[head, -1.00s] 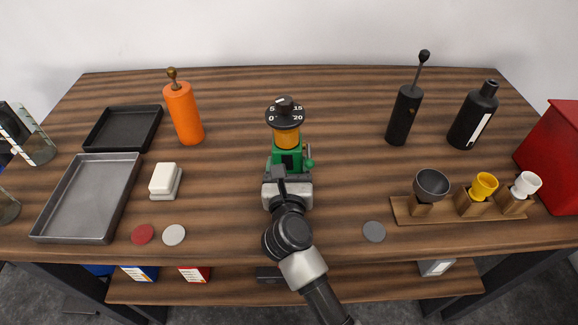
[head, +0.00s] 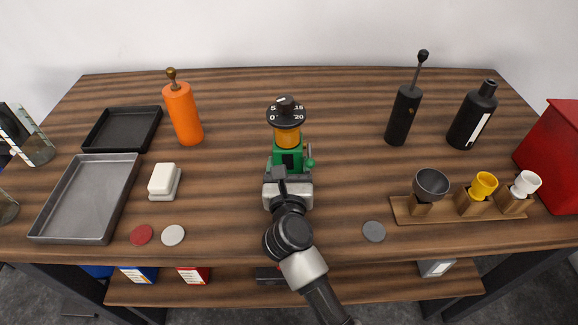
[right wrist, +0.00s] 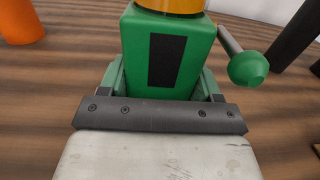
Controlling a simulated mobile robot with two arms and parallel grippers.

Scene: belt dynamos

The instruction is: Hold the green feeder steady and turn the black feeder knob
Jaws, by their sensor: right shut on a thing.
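The green feeder (head: 290,156) stands upright in the middle of the table, with an orange-yellow middle section and a numbered black dial on top. The black feeder knob (head: 285,103) sits on that dial. A small green side handle (head: 310,163) sticks out at its right. My right gripper (head: 287,173) is shut on the feeder's green lower body from the front. In the right wrist view the green body (right wrist: 165,55), with a black panel, stands between my fingers (right wrist: 162,92). My left gripper does not show in any view.
An orange mill (head: 183,113) stands to the left and a black mill (head: 403,115) to the right. Trays (head: 85,232) lie at the left. A wooden rack (head: 440,215) with cups is at the right front. The table around the feeder is clear.

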